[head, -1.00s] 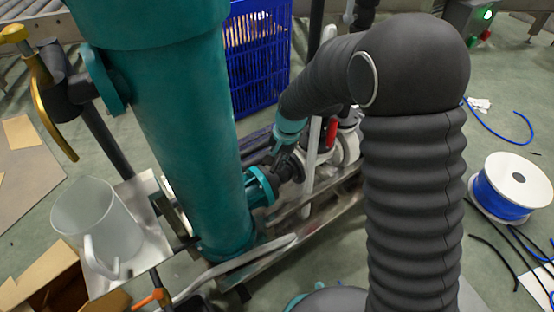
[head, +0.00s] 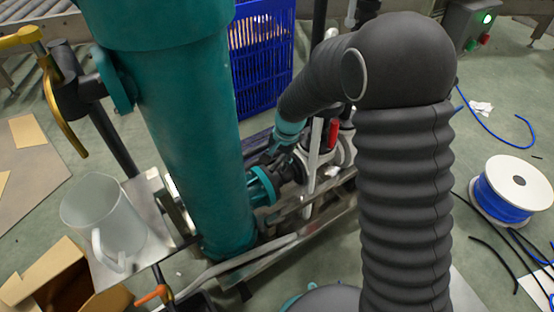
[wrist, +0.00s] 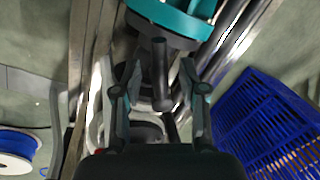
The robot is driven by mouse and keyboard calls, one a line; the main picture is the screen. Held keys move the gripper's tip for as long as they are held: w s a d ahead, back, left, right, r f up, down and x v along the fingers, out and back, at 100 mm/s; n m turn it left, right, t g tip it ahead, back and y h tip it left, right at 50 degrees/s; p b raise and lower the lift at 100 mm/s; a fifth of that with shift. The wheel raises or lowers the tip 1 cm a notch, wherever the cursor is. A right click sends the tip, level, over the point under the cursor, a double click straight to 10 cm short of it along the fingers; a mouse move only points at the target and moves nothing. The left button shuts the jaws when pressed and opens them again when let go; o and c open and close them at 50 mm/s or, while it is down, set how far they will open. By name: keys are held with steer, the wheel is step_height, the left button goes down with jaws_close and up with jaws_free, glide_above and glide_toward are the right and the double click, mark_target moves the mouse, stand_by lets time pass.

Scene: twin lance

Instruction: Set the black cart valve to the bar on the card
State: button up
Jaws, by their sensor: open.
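The black valve shows as a dark lever (wrist: 160,75) with a rounded end, below a teal flange (wrist: 172,16) in the wrist view. My gripper (wrist: 160,68) is open, with one finger on each side of the lever. Whether either finger touches it I cannot tell. The lever's angle is unclear there. I cannot make out a card with a bar in either view.
A yellow-handled valve (head: 62,105) is at the upper left. A clear jug (head: 100,215) stands on the cart plate. A red handle (head: 332,134) and white pipes are close behind my gripper. A blue crate (head: 262,60) is behind; a blue cable reel (head: 510,187) lies right.

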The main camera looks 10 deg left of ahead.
step_height(320, 180, up, 12)
steer(key=d, duration=0.2)
steer(key=shift+s, duration=0.4)
steer(key=shift+d+f, duration=0.1)
steer(key=s+d+r+n+t, duration=0.1)
steer(key=s+d+r, duration=0.3)
steer(key=s+d, duration=0.3)
steer(key=s+d+r+n+t+h+p, duration=0.1)
steer(key=s+d+r+t, duration=0.1)
steer(key=s+d+r, duration=0.3)
steer(key=s+d+r+n+t+h+p, duration=0.1)
steer(key=s+d+r, duration=0.4)
steer(key=s+d, duration=0.6)
steer(key=shift+s+d+n+t, duration=0.2)
steer(key=shift+d+n+t, duration=0.2)
steer(key=shift+d, duration=0.45)
stand_by(1.7)
